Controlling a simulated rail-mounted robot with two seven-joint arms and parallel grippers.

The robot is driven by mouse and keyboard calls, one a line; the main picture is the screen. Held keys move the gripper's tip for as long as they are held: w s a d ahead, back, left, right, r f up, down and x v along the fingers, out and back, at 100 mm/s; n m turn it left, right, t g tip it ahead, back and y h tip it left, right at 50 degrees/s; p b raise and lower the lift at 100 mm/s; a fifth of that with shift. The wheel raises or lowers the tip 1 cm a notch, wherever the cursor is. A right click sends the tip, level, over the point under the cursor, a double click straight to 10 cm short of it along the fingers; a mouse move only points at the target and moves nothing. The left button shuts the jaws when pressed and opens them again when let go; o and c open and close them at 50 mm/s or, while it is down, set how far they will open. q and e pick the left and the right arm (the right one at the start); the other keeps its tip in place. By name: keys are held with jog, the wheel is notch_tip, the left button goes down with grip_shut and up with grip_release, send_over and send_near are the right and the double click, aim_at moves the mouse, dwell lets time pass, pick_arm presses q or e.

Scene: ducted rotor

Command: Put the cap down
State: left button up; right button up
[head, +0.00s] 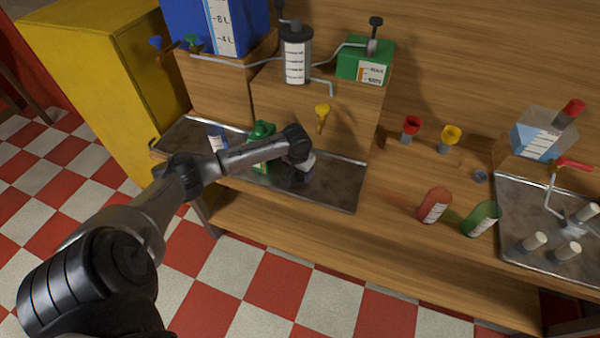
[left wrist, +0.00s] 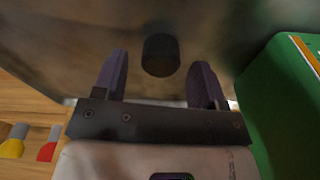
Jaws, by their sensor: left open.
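A small dark round cap (left wrist: 160,55) shows in the left wrist view against the grey metal tray (head: 335,190). My left gripper (left wrist: 159,72) is open, with one finger on each side of the cap and a visible gap to both. In the head view my left gripper (head: 303,172) is low over the right half of the tray, and the cap cannot be made out there. Whether the cap rests flat on the tray is hard to tell. My right gripper is in neither view.
A green bottle (head: 262,133) stands close beside my left gripper; its green side (left wrist: 285,105) fills the right of the wrist view. A wooden block (head: 275,100) rises behind the tray. Red (head: 434,205) and green (head: 481,218) containers stand right.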

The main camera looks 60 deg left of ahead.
aim_at(298, 176)
pick_arm(q)
notch_tip(298, 176, up, 10)
jog(key=s+r+p, duration=0.1)
jog(key=p, duration=0.1)
jog(key=d+f, duration=0.2)
jog(key=s+d+f+m, duration=0.1)
jog(key=d+f, duration=0.1)
jog(key=d, duration=0.1)
jog(key=s+d+f+m, duration=0.1)
jog(key=d+f, duration=0.1)
jog(key=shift+s+d, duration=0.25)
jog(key=s+d+f+m+t+h, duration=0.1)
jog(key=s+d+f+m, duration=0.2)
jog(key=s+d, duration=0.55)
jog(key=s+d+f+m, duration=0.2)
jog(key=s+d+f, duration=0.25)
jog(key=d, duration=0.75)
jog(key=s+d+r+t, duration=0.1)
jog(key=s+d+r, duration=0.3)
jog(key=s, duration=0.4)
jog(key=shift+s+d+r+m, duration=0.2)
jog(key=shift+r+m, duration=0.1)
jog(key=shift+r, duration=0.2)
notch_tip(298, 176, up, 31)
jog(key=p, duration=3.1)
jog(key=shift+r, duration=0.15)
